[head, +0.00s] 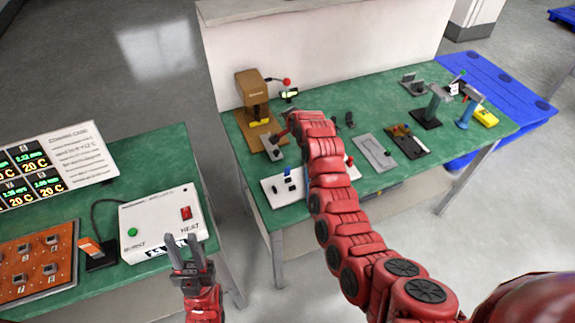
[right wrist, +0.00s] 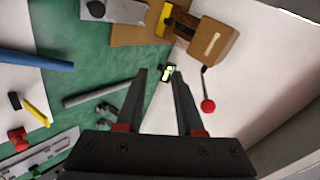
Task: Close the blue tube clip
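A small blue piece (head: 287,172) stands on the white board (head: 268,187) at the front left of the far green table, beside my right arm; it looks like the blue tube clip, but it is too small to tell whether it is open. In the right wrist view a blue rod-like part (right wrist: 35,61) lies at the left, over the white board's edge. My right gripper (right wrist: 160,70) is open and empty, its fingers pointing toward the table's back, away from the board. My left gripper (head: 180,240) is open and empty in front of the near left table.
A brown press (head: 252,88) with a red-knobbed lever stands at the back left, with a small black-green device (head: 289,94) beside it. A grey plate (head: 376,152) and several fixtures stand further right. A white heater box (head: 160,222) sits on the left table.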

